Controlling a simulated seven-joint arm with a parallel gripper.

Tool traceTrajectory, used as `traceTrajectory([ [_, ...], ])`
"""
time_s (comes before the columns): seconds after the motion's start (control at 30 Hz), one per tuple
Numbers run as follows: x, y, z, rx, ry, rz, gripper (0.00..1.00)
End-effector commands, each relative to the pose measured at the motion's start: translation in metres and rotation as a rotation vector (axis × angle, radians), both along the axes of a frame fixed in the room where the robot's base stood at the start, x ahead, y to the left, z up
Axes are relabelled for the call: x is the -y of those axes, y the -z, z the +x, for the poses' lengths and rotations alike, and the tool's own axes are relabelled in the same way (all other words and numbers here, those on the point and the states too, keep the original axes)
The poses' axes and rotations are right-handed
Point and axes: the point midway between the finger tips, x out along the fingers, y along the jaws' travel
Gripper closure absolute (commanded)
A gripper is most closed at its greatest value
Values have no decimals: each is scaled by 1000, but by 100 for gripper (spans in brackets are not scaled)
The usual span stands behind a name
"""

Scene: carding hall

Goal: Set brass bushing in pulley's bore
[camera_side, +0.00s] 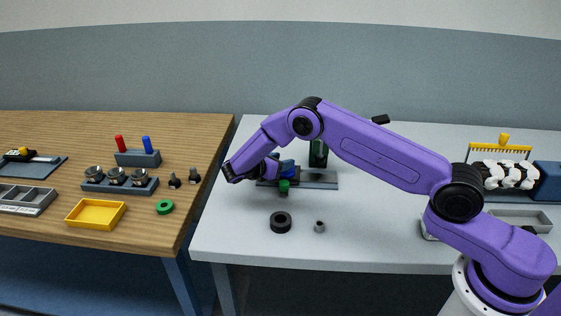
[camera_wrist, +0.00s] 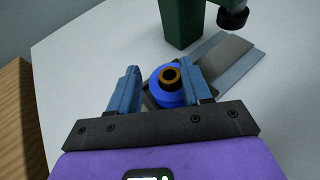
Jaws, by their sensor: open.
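The blue pulley (camera_wrist: 161,97) sits on a dark square support on the press's grey base plate in the wrist view. The brass bushing (camera_wrist: 163,79) shows as a ring with a dark hole at the pulley's middle, appearing to stand proud of its upper face; how deep it sits in the bore I cannot tell. My gripper (camera_wrist: 158,67) is open, with one blue finger on each side of the pulley and bushing. In the side view my gripper (camera_side: 284,164) is low over the left end of the base plate, and its fingers largely hide the pulley and bushing.
A green press column (camera_side: 318,153) stands just behind my gripper; its dark ram (camera_wrist: 233,18) overhangs in the wrist view. A black ring (camera_side: 280,222) and small grey cylinder (camera_side: 319,227) lie in front. A wooden bench (camera_side: 140,130) with a yellow tray (camera_side: 96,227) is left.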

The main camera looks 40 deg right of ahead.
Motion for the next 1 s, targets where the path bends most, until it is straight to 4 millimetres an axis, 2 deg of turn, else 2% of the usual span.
traceTrajectory([
  [0.03,-5,18,-7,-28,-3,34,48],
  [0.17,-5,7,-7,-26,-5,36,48],
  [0.5,-68,-21,-18,-22,-8,33,48],
  [0.7,-97,-35,-23,-21,-7,31,48],
  [0.83,-108,-40,-25,-21,-6,30,48],
  [1.0,-113,-43,-26,-22,-4,29,48],
])
